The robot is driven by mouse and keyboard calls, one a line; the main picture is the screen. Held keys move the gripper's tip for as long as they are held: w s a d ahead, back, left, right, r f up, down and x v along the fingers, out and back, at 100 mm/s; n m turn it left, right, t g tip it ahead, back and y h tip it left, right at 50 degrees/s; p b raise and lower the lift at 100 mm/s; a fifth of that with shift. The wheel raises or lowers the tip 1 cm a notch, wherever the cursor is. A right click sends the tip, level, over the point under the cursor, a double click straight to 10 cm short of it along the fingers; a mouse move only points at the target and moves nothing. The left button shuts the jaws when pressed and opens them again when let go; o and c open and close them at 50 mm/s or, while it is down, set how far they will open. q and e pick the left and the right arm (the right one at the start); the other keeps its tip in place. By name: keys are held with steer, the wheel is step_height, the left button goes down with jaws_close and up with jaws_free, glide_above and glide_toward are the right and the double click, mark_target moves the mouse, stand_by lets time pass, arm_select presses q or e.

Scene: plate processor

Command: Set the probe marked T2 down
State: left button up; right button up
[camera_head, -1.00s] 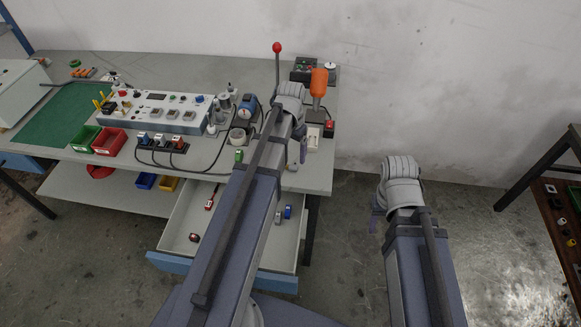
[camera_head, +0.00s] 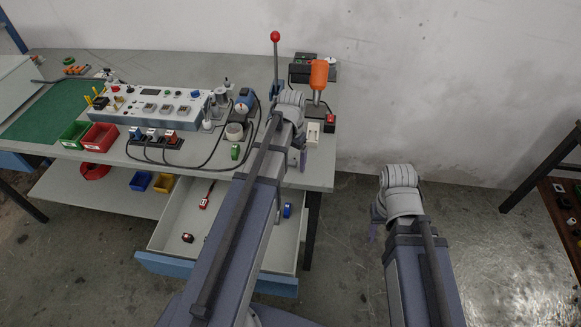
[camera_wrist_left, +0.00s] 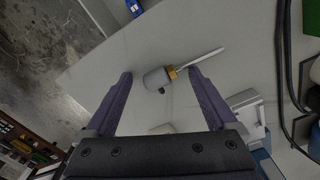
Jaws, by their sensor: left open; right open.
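In the left wrist view a probe (camera_wrist_left: 156,79) with a grey-white body, brass collar and thin metal rod lies on or just above the grey surface. No T2 mark is readable on it. My left gripper (camera_wrist_left: 161,74) is open, its purple fingers on either side of the probe's body, with a gap to each. In the head view my left gripper (camera_head: 298,161) is low over the front right of the bench (camera_head: 318,168), and my arm hides the probe there. My right gripper (camera_head: 374,231) hangs open over the floor, away from the bench.
A white box (camera_head: 313,133) and an orange-topped tool (camera_head: 319,76) stand near my left wrist. A red-knobbed lever (camera_head: 275,37) rises behind it. Cables (camera_head: 205,158) run across the bench to the left. An open drawer (camera_head: 170,243) with small items sits below.

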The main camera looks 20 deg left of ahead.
mark_target(291, 161)
arm_select(q)
steer(key=shift+r, duration=0.1)
steer(key=shift+c, duration=0.2)
jaws_close()
stand_by(0.4)
steer(key=shift+r, duration=0.1)
step_height(291, 161, up, 10)
steer(key=p, duration=1)
